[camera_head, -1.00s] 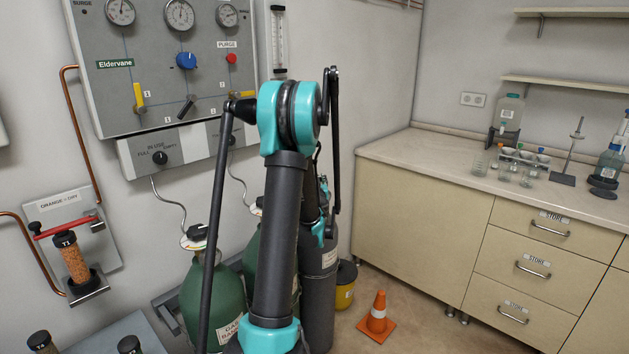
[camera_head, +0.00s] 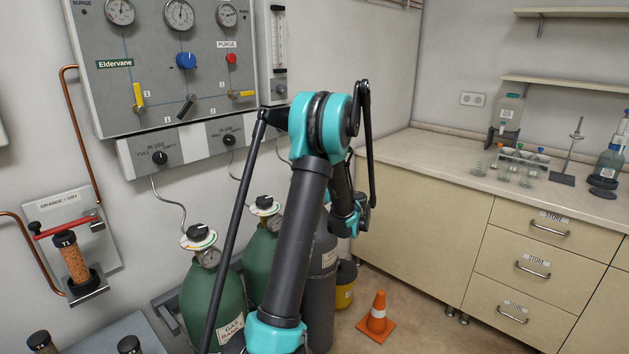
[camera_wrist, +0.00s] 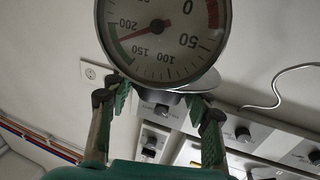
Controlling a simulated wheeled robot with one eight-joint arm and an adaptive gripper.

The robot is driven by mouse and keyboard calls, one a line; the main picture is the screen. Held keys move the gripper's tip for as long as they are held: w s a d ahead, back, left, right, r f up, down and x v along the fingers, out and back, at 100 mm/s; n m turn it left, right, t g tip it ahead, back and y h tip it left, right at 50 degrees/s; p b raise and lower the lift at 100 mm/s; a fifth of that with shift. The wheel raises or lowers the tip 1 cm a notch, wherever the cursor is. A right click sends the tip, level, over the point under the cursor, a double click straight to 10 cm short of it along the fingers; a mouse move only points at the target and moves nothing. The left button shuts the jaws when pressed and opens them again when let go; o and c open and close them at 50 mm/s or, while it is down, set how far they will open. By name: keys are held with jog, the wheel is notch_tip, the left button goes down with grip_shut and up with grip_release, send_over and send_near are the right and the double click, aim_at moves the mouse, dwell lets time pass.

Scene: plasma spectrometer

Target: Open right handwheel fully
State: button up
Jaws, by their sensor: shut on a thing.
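In the wrist view my gripper (camera_wrist: 158,108) has its two green-padded fingers on either side of a grey rounded part (camera_wrist: 160,100), partly hidden behind a round pressure gauge (camera_wrist: 160,35). This part appears to be the right handwheel, and the fingers are shut on it. My gripper's fingers cannot be made out there. How far the handwheel is turned cannot be told.
Two green cylinders (camera_head: 226,300) with black handwheels (camera_head: 198,232) on pale dials stand to the left. A gauge panel (camera_head: 160,75) hangs above. An orange cone (camera_head: 378,318) and yellow bucket (camera_head: 346,292) are on the floor. A counter (camera_head: 430,172) stands right.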

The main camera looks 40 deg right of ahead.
jog(key=shift+s+d, duration=0.1)
jog(key=shift+d, duration=0.05)
jog(key=o, duration=1.2)
jog(key=shift+c, duration=0.2)
jog(key=s+a, duration=0.2)
jog(key=s, duration=0.9)
jog(key=shift+s, duration=0.4)
jog(key=shift+s, duration=0.1)
